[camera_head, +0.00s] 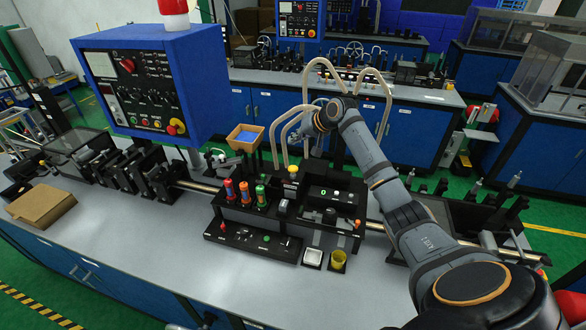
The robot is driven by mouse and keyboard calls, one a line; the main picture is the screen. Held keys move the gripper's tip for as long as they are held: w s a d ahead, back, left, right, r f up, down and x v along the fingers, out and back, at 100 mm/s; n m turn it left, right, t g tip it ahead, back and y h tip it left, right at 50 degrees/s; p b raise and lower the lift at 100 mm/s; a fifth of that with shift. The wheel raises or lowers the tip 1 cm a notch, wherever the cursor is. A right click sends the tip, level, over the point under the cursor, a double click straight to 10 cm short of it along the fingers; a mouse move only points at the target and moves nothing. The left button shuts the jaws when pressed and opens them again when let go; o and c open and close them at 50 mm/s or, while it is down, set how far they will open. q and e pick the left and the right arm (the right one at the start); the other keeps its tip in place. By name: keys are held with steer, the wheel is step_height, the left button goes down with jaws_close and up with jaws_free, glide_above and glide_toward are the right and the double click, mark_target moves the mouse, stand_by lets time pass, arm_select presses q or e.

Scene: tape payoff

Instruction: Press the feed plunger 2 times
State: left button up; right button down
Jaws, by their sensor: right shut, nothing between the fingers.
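A black tape payoff station (272,220) stands on the grey bench in the middle. A yellow-topped knob (292,169) stands up at its back, and a black round knob (330,215) sits on its right part. I cannot tell for sure which one is the feed plunger. A small display (322,192) near them shows a green digit that looks like 0. My right gripper (295,137) is shut and empty, held above and behind the station, above the yellow-topped knob and apart from it. My left gripper is not in view.
A blue control box (140,85) hangs at the upper left. A cardboard box (41,206) lies on the left of the bench.

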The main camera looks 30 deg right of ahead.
steer(key=b, duration=0.7)
glide_above(295, 168)
step_height(295, 168, down, 7)
steer(key=shift+r, duration=0.15)
steer(key=shift+f, duration=0.95)
steer(key=shift+f, duration=0.4)
